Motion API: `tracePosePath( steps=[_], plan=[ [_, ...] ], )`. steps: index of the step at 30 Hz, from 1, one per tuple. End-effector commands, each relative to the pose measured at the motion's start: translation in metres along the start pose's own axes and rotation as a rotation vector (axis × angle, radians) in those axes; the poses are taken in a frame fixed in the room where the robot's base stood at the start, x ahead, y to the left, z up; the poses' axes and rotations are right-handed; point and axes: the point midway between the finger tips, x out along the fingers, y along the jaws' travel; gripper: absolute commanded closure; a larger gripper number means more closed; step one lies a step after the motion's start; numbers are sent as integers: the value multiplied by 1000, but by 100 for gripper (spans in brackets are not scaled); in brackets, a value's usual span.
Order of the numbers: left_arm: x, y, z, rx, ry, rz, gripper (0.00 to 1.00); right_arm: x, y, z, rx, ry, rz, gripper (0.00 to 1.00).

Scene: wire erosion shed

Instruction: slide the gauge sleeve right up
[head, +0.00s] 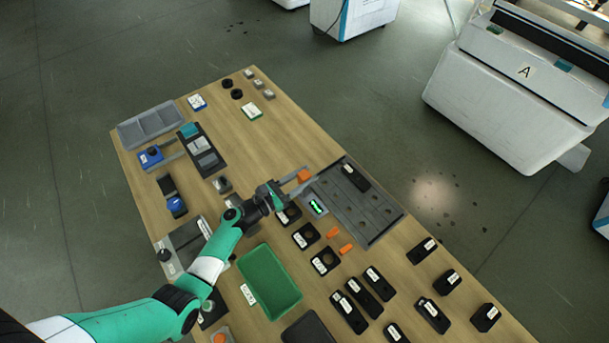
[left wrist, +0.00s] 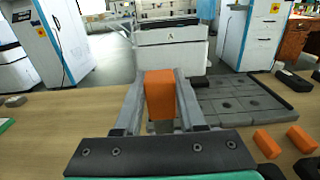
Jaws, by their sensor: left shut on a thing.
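The orange block (head: 304,175), apparently the gauge sleeve, is between the fingertips of my left gripper (head: 291,184) in the head view. In the left wrist view the sleeve (left wrist: 160,95) fills the gap between the two grey fingers of my left gripper (left wrist: 160,98), which is shut on it. A grey piece shows below the sleeve there; I cannot tell whether it is a post that the sleeve sits on. A small unit with a lit green display (head: 318,207) is close by. My right gripper is in neither view.
A grey tray with round recesses (head: 380,215) lies right of my left gripper. Two loose orange blocks (head: 345,248) and several black labelled blocks (head: 325,261) lie nearby. A green bin (head: 268,282) is nearer me. Bare wood (head: 265,150) is free beyond the gripper.

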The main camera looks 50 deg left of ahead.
Motion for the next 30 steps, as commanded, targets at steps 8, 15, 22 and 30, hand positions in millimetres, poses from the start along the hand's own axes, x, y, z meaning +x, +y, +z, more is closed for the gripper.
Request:
tracePosePath(
  steps=[8,15,22,30],
  plan=[
    [0,0,0,0,0,0,100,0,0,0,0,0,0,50],
    [0,0,15,0,-1,0,100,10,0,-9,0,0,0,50],
    [0,0,19,0,-4,-1,100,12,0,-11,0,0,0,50],
    [0,0,19,1,-4,-2,30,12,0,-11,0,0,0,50]
  ],
)
